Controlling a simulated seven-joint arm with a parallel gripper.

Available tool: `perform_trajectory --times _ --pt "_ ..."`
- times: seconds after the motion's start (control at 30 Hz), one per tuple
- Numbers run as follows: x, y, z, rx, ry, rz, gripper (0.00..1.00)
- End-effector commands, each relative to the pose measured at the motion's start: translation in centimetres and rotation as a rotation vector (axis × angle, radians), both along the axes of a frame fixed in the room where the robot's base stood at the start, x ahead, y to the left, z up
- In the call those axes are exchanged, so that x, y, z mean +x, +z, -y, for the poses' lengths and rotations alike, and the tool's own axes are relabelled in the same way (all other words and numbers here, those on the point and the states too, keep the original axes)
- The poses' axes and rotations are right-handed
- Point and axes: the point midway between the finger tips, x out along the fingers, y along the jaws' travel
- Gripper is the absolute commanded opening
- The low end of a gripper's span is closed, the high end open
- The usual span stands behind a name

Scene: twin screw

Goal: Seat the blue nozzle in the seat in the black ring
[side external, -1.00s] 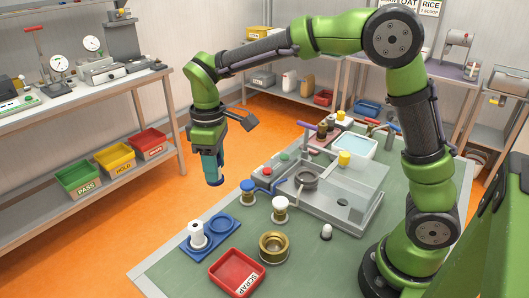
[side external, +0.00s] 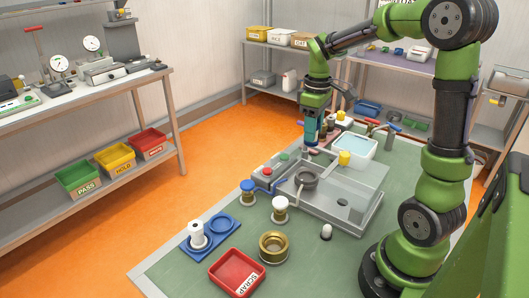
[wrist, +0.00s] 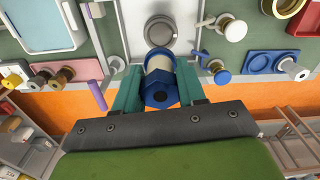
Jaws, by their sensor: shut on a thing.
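The blue nozzle (wrist: 160,92), a hexagonal blue piece with a pale collar behind it, is between the teal fingers of my gripper (wrist: 157,88) in the wrist view. My gripper (side external: 311,142) is shut on it and points down over the back left part of the grey fixture in the side view. There I cannot clearly tell the nozzle from the fingers. The dark ring (side external: 307,179) stands on the fixture, nearer the camera than my gripper. In the wrist view the ring (wrist: 160,29) shows just beyond the nozzle, which covers its lower edge.
A blue-topped spool (side external: 248,191), a white-topped spool (side external: 280,204) and a brass cup (side external: 273,238) stand in front of the fixture. A purple handle (wrist: 97,95) and a blue lever (wrist: 202,56) lie near the nozzle in the wrist view.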

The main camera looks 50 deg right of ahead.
Motion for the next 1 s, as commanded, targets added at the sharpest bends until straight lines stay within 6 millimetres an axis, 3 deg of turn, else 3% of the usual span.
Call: perform_trajectory --times 0.23,1.0 --pt "0.1 -4.0 -0.1 0.001 0.004 -0.003 0.04" --pt "0.2 -9.5 -0.1 -0.001 0.004 0.000 0.04"
